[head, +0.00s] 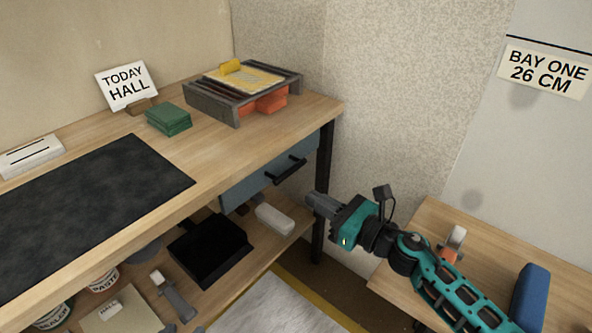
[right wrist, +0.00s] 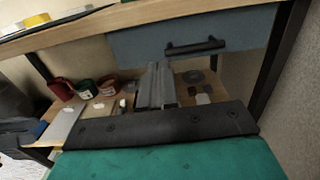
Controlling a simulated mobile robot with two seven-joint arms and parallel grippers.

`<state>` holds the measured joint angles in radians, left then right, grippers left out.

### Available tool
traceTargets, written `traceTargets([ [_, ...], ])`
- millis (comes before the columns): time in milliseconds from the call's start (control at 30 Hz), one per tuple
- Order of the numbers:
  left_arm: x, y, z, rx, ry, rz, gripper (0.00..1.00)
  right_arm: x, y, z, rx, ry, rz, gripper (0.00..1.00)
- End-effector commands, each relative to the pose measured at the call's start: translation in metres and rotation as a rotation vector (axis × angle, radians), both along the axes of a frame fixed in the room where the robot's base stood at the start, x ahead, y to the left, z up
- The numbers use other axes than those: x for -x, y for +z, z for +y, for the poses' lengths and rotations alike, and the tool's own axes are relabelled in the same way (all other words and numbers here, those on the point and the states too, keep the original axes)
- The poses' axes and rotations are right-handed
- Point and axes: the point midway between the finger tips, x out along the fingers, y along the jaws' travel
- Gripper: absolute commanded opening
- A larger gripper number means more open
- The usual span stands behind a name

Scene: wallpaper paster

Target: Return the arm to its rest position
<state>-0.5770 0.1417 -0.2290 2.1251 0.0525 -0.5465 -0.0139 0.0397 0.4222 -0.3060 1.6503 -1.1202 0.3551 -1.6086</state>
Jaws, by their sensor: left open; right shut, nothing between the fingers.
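My right arm, teal and black, comes in from the lower right in the head view. Its gripper (head: 318,205) is shut and empty, in front of the workbench's right end, below and to the right of the blue-grey drawer (head: 252,183). In the right wrist view the gripper's two grey fingers (right wrist: 158,82) lie together with nothing between them. The same drawer (right wrist: 235,30) shows above them, shut, with its dark handle.
The workbench (head: 262,142) has a dark mat (head: 90,190), green stack (head: 168,119) and slatted rack (head: 212,103) on top. Its lower shelf (head: 283,238) holds a black tray (head: 210,250) and tubs. A wooden side table (head: 420,225) at right carries a blue object (head: 530,297).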

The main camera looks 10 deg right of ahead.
Motion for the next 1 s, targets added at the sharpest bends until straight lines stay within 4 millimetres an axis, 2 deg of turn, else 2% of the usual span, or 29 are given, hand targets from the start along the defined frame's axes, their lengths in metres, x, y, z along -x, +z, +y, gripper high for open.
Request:
traceTargets([
  [167,0.000,-0.001,0.000,-0.001,0.001,0.003,0.46,0.003,0.000,0.000,-0.040,-0.012,0.023,0.00],
  [267,0.000,-0.001,0.001,-0.002,0.001,0.004,0.46,0.009,0.000,0.000,-0.209,-0.058,0.119,0.00],
  [367,0.000,-0.001,0.001,-0.002,0.001,0.004,0.46,0.022,-0.003,-0.004,-0.534,-0.147,0.306,0.00],
  [433,0.000,-0.001,0.001,-0.002,0.001,0.004,0.46,0.034,-0.010,-0.008,-0.823,-0.224,0.471,0.00],
  [567,0.001,-0.002,0.001,-0.002,0.001,0.005,0.46,0.063,-0.032,-0.016,-1.380,-0.380,0.783,0.00],
  [733,0.001,-0.001,0.001,-0.002,0.001,0.005,0.46,0.114,-0.070,-0.015,-2.107,-0.618,1.159,0.00],
  [867,0.001,-0.001,0.001,-0.002,0.001,0.005,0.46,0.165,-0.094,0.000,-2.659,-0.850,1.399,0.00],
  [900,0.001,-0.001,0.001,-0.002,0.001,0.004,0.46,0.182,-0.099,0.007,2.530,0.838,-1.307,0.00],
  [933,0.001,0.019,0.001,-0.003,0.001,0.004,0.46,0.182,-0.082,0.005,2.519,0.834,-1.289,0.00],
  [1000,0.004,0.037,0.008,-0.018,0.010,0.007,0.46,0.180,-0.060,0.000,2.549,0.844,-1.292,0.00],
])
